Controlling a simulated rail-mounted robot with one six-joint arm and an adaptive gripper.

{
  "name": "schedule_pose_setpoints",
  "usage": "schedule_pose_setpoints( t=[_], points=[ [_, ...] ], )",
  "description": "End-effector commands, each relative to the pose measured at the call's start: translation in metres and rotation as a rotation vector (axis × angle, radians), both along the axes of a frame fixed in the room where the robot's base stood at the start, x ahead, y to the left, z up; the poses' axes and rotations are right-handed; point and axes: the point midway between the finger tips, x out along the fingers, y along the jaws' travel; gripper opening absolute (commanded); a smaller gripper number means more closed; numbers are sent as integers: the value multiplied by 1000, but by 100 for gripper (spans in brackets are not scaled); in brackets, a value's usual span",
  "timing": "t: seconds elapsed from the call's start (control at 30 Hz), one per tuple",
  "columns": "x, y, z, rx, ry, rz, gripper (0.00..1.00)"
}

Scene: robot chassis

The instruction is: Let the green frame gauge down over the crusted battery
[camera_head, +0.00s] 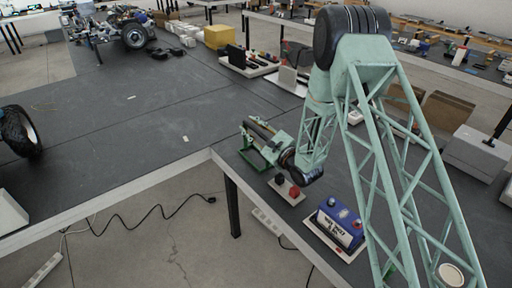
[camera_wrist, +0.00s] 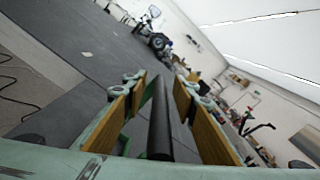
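The crusted battery (camera_head: 340,222) is a dark box with a blue top and a white label, on a light tray near the bench's front edge. My gripper (camera_head: 256,138) is left of and beyond it, low over the bench. A green frame piece (camera_head: 252,158), seemingly the gauge, shows at the gripper, partly hidden. In the wrist view, a black round bar (camera_wrist: 160,125) runs between the yellow-brown pads of my gripper (camera_wrist: 160,85), with green below it (camera_wrist: 122,140). Narrow gaps show on both sides of the bar, so the gripper looks open around it.
A small tray with red and black knobs (camera_head: 290,189) stands between gripper and battery. A tray with parts (camera_head: 248,65) stands farther back. A grey box (camera_head: 474,152) is at the right. The dark bench surface (camera_head: 150,110) at the left is mostly clear.

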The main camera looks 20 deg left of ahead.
Motion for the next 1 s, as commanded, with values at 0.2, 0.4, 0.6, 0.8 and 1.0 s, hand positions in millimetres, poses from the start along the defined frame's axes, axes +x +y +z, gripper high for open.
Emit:
schedule_pose_setpoints(
  t=[0.2, 0.4, 0.6, 0.8, 1.0],
  points=[
    [3, 4, 0, 0, 0, -1, 26],
    [3, 4, 0, 0, 0, 0, 26],
    [2, 4, 0, 0, 0, 0, 26],
    [2, 4, 0, 0, 0, 0, 12],
    [2, 4, 0, 0, 0, 0, 0]
  ],
)
